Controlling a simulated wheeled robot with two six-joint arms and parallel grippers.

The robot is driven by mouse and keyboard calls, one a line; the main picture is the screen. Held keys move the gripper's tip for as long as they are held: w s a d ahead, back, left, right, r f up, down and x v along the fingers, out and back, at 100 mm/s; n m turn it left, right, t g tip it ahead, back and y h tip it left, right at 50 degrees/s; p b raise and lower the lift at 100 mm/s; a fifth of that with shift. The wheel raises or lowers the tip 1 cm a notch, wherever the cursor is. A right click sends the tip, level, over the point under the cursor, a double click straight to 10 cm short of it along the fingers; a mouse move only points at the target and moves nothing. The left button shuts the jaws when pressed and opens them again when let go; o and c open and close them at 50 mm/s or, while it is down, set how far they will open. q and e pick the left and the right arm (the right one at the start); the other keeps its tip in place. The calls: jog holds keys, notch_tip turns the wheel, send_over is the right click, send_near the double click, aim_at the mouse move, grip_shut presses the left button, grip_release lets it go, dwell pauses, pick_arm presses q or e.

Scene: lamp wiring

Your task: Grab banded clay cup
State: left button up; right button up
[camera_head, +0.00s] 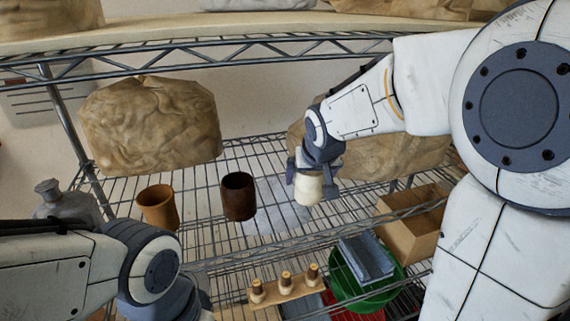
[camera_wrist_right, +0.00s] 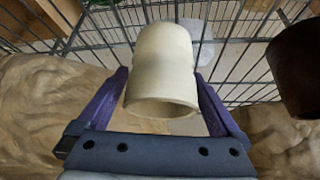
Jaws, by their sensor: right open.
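A cream cup (camera_head: 308,190) stands on the wire shelf, and it also shows in the right wrist view (camera_wrist_right: 162,62). My right gripper (camera_head: 312,178) is open, with one finger on each side of this cup; I cannot tell whether they touch it. A dark brown cup (camera_head: 238,197) stands to its left and shows at the right edge of the wrist view (camera_wrist_right: 298,68). An orange-brown clay cup (camera_head: 158,208) stands farther left. I cannot make out clear bands on any cup. My left arm is at the lower left, its gripper out of view.
Large crumpled tan bundles (camera_head: 150,125) sit behind the cups. A cardboard box (camera_head: 410,225) is at the right. Below are a green bowl (camera_head: 340,283) and a wooden block with pegs (camera_head: 287,291). An upper shelf (camera_head: 230,30) runs above. A grey bottle (camera_head: 66,203) is at left.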

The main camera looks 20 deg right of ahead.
jog(key=shift+x, duration=0.9)
jog(key=c, duration=1.4)
jog(key=shift+r, duration=0.1)
